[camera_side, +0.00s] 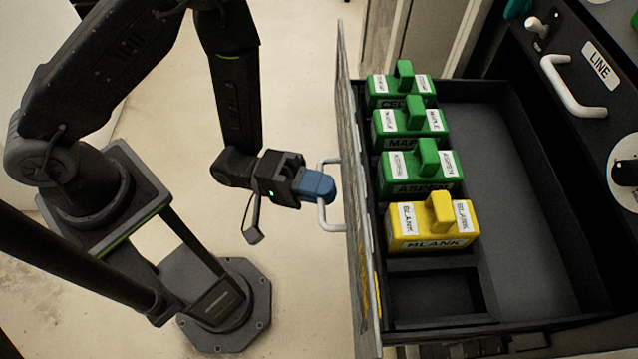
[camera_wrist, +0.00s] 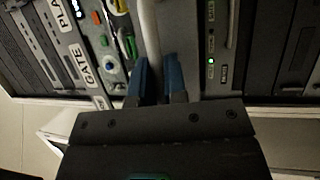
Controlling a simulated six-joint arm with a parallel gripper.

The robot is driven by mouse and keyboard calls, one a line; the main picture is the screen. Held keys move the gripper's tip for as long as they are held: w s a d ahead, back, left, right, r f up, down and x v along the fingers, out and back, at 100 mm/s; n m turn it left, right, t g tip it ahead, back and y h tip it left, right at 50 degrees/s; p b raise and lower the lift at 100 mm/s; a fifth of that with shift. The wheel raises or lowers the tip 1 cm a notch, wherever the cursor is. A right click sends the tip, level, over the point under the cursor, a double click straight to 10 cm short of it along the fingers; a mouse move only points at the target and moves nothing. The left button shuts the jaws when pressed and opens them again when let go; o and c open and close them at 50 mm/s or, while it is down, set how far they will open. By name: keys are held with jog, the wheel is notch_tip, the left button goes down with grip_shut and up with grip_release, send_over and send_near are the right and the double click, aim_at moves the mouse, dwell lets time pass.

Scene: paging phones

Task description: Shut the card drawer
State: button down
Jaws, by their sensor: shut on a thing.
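The card drawer (camera_side: 520,205) stands pulled out from the dark cabinet in the side view, with its inside showing. Its pale handle (camera_side: 328,226) sticks out from the front panel toward my arm. My gripper (camera_side: 322,187), with blue fingertips, is shut on this handle. In the wrist view the blue fingers of my gripper (camera_wrist: 159,80) stand on both sides of the pale handle bar (camera_wrist: 149,40). The part of the handle between the fingers is hidden in the side view.
A row of green blocks (camera_side: 420,172) and a yellow block (camera_side: 432,222) marked BLANK stand in the drawer, beside an empty slot (camera_side: 435,294). The cabinet face has a white handle (camera_side: 572,88) and a LINE label (camera_side: 601,66). The pale floor (camera_side: 300,300) before the drawer is clear.

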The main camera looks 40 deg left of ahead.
aim_at(485, 189)
jog(key=w+d, duration=1.9)
jog(key=w, duration=0.1)
jog(key=shift+d, duration=0.4)
jog(key=shift+r, duration=0.1)
jog(key=c, duration=1.6)
grip_release()
jog(key=shift+d, duration=0.1)
jog(key=o, duration=0.4)
jog(key=shift+s, duration=0.1)
jog(key=shift+f, duration=0.3)
jog(key=shift+a, duration=0.3)
jog(key=v, duration=1.3)
jog(key=shift+s+a+r, duration=0.15)
jog(key=shift+r, duration=0.15)
